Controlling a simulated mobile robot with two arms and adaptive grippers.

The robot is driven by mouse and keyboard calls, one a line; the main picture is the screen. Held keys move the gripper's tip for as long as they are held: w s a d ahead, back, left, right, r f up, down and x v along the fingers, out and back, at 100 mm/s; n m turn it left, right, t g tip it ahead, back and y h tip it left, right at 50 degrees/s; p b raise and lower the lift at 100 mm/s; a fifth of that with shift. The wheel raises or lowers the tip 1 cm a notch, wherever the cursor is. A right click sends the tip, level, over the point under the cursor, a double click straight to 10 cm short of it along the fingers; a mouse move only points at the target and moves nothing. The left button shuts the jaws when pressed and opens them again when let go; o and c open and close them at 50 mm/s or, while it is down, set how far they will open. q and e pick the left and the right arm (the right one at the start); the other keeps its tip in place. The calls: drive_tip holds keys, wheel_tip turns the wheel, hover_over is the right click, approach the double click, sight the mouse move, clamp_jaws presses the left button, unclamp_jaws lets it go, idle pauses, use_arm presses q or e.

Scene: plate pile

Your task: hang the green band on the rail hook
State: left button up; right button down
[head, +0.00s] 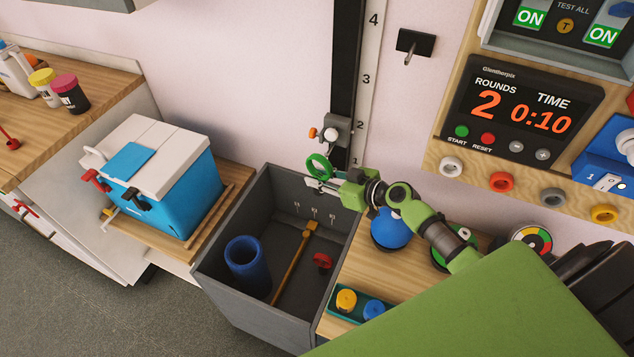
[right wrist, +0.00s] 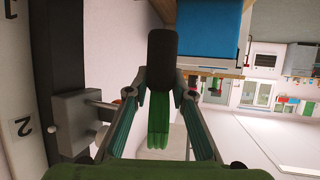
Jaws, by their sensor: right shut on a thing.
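The green band (head: 319,163) is a ring near the lower end of the black rail. My right gripper (head: 326,184) is shut on its lower edge. In the right wrist view the band (right wrist: 158,125) shows edge-on between the fingertips (right wrist: 164,97), its far part dark. The rail hook (head: 331,134) is a peg on a grey block on the rail, with an orange knob on its left end. In the head view the band appears just below the hook, apart from it. The hook's block (right wrist: 82,125) is left of the gripper in the right wrist view. My left gripper is not seen.
A grey open bin (head: 222,302) stands below the gripper, holding a blue cup (head: 247,265). A blue ball-like object (head: 391,232) is under my right arm. A blue-and-white box (head: 160,180) is at left. A black wall hook (head: 414,44) hangs right of the rail.

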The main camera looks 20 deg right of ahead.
drive_tip(key=w+d+f+b, duration=0.2)
drive_tip(key=w+d+b, duration=0.2)
drive_tip(key=d+b, duration=0.1)
drive_tip(key=shift+w+d+b, duration=0.15)
drive_tip(key=shift+w+b, duration=0.15)
drive_tip(key=shift+b, duration=0.35)
idle(0.6)
drive_tip(key=shift+d, duration=0.1)
idle(0.6)
drive_tip(key=c, duration=1.7)
unclamp_jaws()
drive_tip(key=shift+d+f, duration=0.1)
